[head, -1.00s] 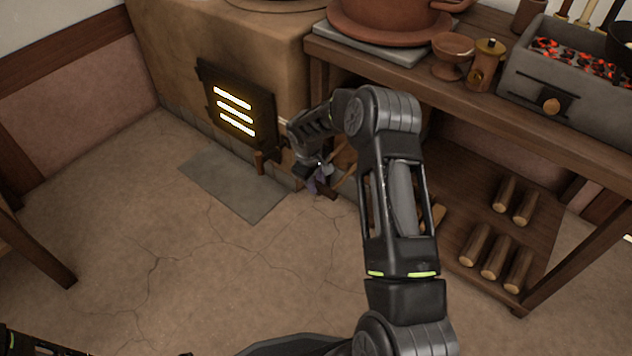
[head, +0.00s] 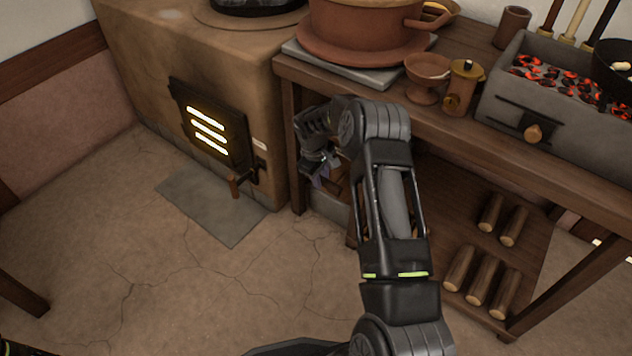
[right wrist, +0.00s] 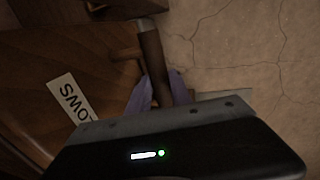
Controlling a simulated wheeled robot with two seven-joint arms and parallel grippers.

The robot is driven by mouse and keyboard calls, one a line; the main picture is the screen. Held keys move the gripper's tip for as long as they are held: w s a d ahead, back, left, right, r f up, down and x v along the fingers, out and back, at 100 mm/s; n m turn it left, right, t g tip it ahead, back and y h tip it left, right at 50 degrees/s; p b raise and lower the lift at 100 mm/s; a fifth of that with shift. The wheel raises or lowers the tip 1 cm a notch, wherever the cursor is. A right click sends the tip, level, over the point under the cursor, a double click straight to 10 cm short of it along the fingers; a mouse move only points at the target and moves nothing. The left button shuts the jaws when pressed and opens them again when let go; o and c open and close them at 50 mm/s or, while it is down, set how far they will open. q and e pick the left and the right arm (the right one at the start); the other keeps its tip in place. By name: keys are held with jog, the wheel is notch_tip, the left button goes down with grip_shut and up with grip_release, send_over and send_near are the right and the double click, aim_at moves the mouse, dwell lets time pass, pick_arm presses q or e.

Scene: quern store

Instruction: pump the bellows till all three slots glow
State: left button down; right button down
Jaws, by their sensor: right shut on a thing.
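The dark stove door (head: 180,95) has three slots (head: 208,124), and all three glow bright yellow-white. My right gripper (head: 320,176) is low under the table edge, right of the stove. In the right wrist view its purple fingers (right wrist: 158,88) are shut on a brown wooden handle (right wrist: 152,52). In the head view my arm hides most of the bellows. My left gripper is out of view.
Several logs (head: 472,275) lie on the low shelf. A table with a clay pot (head: 355,30) and a coal brazier (head: 510,105) stands above. The cracked floor in front is clear.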

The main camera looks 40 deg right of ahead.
jog(key=shift+d, duration=0.15)
jog(key=c, duration=1.2)
grip_release()
jog(key=shift+o, duration=0.2)
notch_tip(320, 180, up, 8)
jog(key=a+p, duration=0.1)
jog(key=p, duration=0.2)
jog(key=shift+s+a+f, duration=0.2)
jog(key=shift+a, duration=0.15)
